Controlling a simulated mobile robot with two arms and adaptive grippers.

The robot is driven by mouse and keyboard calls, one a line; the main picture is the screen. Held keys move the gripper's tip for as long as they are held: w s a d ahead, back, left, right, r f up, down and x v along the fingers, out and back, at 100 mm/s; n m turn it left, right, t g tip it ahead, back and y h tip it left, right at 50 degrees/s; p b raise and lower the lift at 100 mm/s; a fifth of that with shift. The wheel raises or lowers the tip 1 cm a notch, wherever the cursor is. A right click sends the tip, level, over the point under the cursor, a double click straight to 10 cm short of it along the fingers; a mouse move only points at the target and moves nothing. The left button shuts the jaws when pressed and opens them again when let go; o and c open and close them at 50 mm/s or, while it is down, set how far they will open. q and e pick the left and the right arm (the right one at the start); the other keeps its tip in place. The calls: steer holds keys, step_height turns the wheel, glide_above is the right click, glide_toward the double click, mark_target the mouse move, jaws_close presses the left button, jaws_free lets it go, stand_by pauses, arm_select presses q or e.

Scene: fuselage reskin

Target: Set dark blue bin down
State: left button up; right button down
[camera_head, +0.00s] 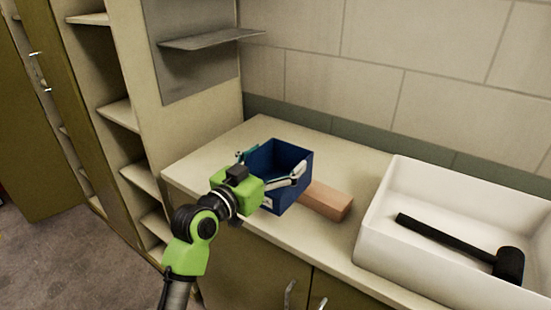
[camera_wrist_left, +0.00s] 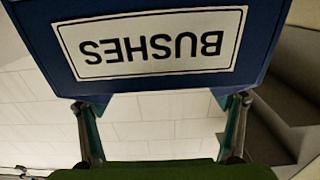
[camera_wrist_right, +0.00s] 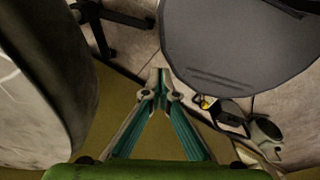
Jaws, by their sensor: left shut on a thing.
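The dark blue bin (camera_head: 290,188) is at the counter's left part in the head view, open side up. My left gripper (camera_head: 271,166) is shut on it, with its fingers at the bin's near side. In the left wrist view the bin (camera_wrist_left: 273,40) fills the top, with a white label reading BUSHES (camera_wrist_left: 150,42) upside down. I cannot tell whether the bin's base touches the counter (camera_head: 230,152). My right gripper (camera_wrist_right: 160,85) shows only in its wrist view; its fingertips meet and nothing is between them.
A reddish-brown block (camera_head: 328,200) lies right of the bin, partly hidden by it. A white tub (camera_head: 372,235) with a black mallet (camera_head: 455,245) stands further right. A tall shelf unit (camera_head: 190,125) borders the counter's left end. Bare counter shows behind the bin.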

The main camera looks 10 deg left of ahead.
arm_select(q)
steer(key=shift+f+b, duration=0.4)
steer(key=shift+f, duration=0.75)
steer(key=o, duration=1.5)
